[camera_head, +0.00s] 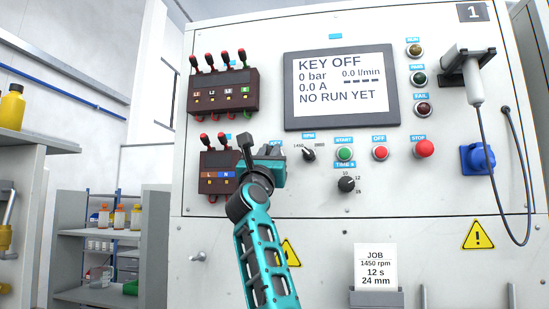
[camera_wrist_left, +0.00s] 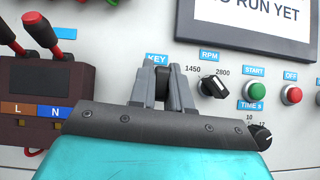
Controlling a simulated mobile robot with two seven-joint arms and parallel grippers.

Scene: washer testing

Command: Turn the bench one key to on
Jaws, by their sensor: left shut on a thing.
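The bench one panel (camera_head: 240,200), marked "1" at its top right, fills the middle and right of the head view. Its screen (camera_head: 339,88) reads KEY OFF, 0 bar, 0.0 l/min, 0.0 A, NO RUN YET. In the left wrist view, my left gripper (camera_wrist_left: 164,84) has its two fingers around the dark key (camera_wrist_left: 162,80), just below and beside the blue KEY label (camera_wrist_left: 157,58). The fingers are shut on the key, which looks upright. In the head view, my left gripper (camera_head: 272,157) covers the key and most of its label. My right gripper is not in view.
An RPM knob (camera_head: 308,153), green START button (camera_head: 344,154), red OFF button (camera_head: 380,153) and red STOP button (camera_head: 423,148) lie right of the key. A terminal block (camera_head: 205,172) with red plugs is close on the left. A job card (camera_head: 375,266) stands below.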

